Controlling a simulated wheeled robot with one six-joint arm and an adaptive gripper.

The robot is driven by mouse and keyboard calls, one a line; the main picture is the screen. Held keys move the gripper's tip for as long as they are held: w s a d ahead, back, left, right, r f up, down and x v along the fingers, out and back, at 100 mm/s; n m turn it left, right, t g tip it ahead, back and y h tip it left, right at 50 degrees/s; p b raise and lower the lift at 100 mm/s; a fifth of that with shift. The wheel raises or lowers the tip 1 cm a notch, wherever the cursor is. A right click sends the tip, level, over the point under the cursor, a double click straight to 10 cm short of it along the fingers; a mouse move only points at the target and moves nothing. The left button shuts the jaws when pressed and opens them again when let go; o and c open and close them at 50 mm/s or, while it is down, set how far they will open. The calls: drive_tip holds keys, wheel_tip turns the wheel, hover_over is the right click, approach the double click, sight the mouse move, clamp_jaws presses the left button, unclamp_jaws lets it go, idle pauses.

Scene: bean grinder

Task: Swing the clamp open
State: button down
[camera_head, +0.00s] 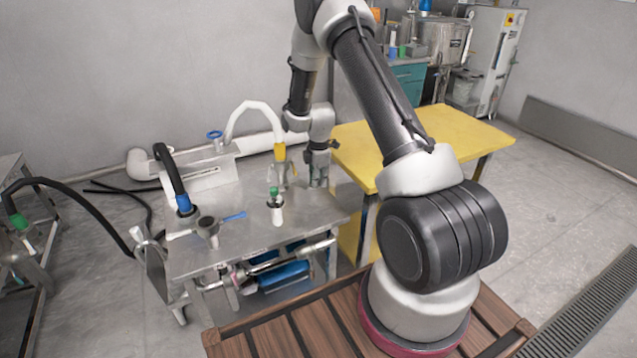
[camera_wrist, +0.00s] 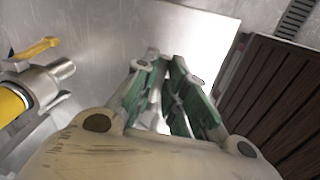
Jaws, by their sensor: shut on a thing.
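My gripper (camera_head: 318,178) points down at the back right part of the steel table, close to its right edge. In the wrist view its green-padded fingers (camera_wrist: 165,72) are close together, shut on a small grey metal piece (camera_wrist: 170,88), which I take to be the clamp. The fingers hide most of the clamp, so its full shape and swing position cannot be told. In the head view it is too small to make out.
A yellow-banded pipe fitting (camera_head: 280,153) with a yellow lever (camera_wrist: 35,48) stands left of my gripper. A green-topped fitting (camera_head: 275,197) and a blue-handled tool (camera_head: 234,216) are on the steel table (camera_head: 245,235). A yellow table (camera_head: 430,135) stands to the right.

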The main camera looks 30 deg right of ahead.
drive_tip(key=shift+w+d+r+n, duration=0.1)
drive_tip(key=shift+w+n, duration=0.2)
drive_tip(key=shift+w, duration=0.1)
drive_tip(key=c, duration=1.5)
unclamp_jaws()
drive_tip(key=shift+o, duration=0.2)
wheel_tip(320, 180, up, 12)
drive_tip(key=shift+s, duration=0.45)
